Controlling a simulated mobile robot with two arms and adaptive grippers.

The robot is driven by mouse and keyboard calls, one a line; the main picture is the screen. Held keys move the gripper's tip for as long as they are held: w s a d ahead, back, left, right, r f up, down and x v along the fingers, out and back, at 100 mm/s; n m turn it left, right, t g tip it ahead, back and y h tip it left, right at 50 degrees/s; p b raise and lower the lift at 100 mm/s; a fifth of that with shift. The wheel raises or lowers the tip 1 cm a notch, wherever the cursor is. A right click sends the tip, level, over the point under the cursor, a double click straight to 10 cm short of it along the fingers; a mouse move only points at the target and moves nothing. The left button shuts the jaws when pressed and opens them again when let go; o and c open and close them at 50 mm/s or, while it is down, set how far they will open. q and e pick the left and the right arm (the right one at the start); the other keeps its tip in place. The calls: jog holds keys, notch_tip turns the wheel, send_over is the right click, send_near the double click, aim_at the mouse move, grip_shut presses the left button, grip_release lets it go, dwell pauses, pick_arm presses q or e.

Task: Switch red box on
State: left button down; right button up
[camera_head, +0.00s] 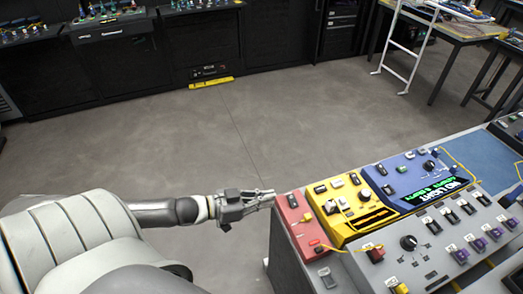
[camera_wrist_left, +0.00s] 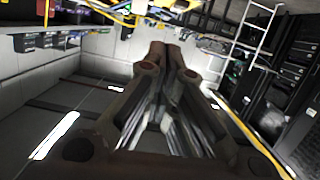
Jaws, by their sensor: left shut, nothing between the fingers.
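The red box (camera_head: 296,226) is a narrow red panel at the near left end of the console. It carries a dark switch (camera_head: 292,201) near its far end, a small light-coloured part, and a red piece toward its near end. The switch positions are too small to tell. My left gripper (camera_head: 270,195) is at the left edge of the red box, near its far end; I cannot tell if it touches. In the left wrist view its fingers (camera_wrist_left: 165,50) are together and hold nothing. My right gripper is not in view.
A yellow box (camera_head: 338,230) and a blue box (camera_head: 395,196) with green lettering stand to the right of the red box. A grey panel (camera_head: 385,265) with knobs and switches lies in front. Open floor (camera_head: 190,130) lies behind my arm. A white ladder (camera_head: 398,50) stands at the back right.

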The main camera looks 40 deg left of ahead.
pick_arm(q)
jog(key=shift+s+a+r, duration=0.15)
jog(key=shift+s+a, duration=0.15)
jog(key=shift+s, duration=0.15)
dwell(0.4)
jog(key=s+a+f+n+g+y+b, duration=0.1)
jog(key=s+a+f+y, duration=0.2)
jog(key=f, duration=0.7)
jog(key=s+a+f+n+g+y+b, duration=0.1)
jog(key=a+f+y, duration=0.3)
jog(key=f, duration=0.6)
jog(key=s+f+n+g+y+b, duration=0.1)
jog(key=s+f+g, duration=0.1)
jog(key=s+f, duration=0.45)
jog(key=s+f+n+g, duration=0.15)
jog(key=s+f, duration=0.25)
jog(key=f, duration=0.5)
jog(key=s+d+f+g, duration=0.3)
jog(key=s+d+f, duration=0.4)
jog(key=s, duration=0.3)
jog(key=s+d+f+m+g+b, duration=0.1)
jog(key=s+d+f+g, duration=0.2)
jog(key=s+d+f, duration=0.3)
jog(key=s+d, duration=0.1)
jog(key=s, duration=0.2)
jog(key=shift+s+f+b, duration=0.3)
jog(key=shift+s+f, duration=0.05)
jog(key=shift+f, duration=0.05)
